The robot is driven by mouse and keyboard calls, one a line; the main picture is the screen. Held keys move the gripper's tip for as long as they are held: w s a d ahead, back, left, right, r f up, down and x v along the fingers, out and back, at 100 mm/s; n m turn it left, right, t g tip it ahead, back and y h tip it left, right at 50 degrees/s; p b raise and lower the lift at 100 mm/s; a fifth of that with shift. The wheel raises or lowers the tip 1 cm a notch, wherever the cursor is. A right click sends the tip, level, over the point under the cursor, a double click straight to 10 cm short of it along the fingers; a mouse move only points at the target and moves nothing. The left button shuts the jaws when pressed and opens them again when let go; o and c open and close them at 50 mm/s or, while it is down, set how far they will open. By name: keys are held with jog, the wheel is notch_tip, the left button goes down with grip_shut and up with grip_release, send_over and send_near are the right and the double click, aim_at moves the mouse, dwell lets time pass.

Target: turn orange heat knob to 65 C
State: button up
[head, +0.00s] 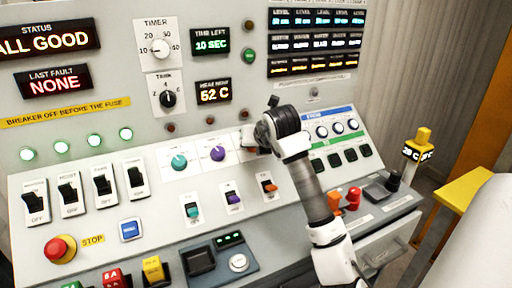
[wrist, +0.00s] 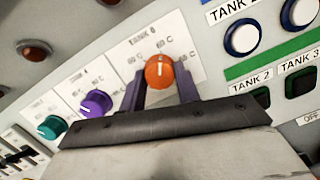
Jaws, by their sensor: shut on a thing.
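The orange heat knob (wrist: 159,73) sits on a white scale plate in the wrist view, with a pale pointer line facing roughly up. The plate (wrist: 184,42) carries degree marks; those by the knob are too small to read surely. My gripper (wrist: 160,86) has a finger on each side of the knob and is shut on it. In the head view my gripper (head: 262,137) is at the right end of the knob row, and the arm hides the orange knob.
A purple knob (head: 217,153) and a teal knob (head: 179,161) stand left of the gripper. Small switches, including an orange one (head: 269,187), lie below. Blue-ringed buttons (head: 322,131) are close on the right. A yellow-topped post (head: 423,137) stands beyond the console's right side.

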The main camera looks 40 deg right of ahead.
jog(key=m+g+b, duration=0.1)
jog(key=m, duration=0.5)
jog(key=shift+w+a+m+h, duration=0.1)
jog(key=shift+m+h, duration=0.3)
jog(key=m+g, duration=0.1)
jog(key=m, duration=0.4)
jog(key=shift+r+m, duration=0.1)
jog(key=shift+m, duration=0.2)
jog(key=o, duration=0.7)
jog(key=shift+w, duration=0.1)
jog(key=v, duration=1.4)
jog(key=shift+w+b, duration=0.2)
jog(key=shift+b, duration=0.25)
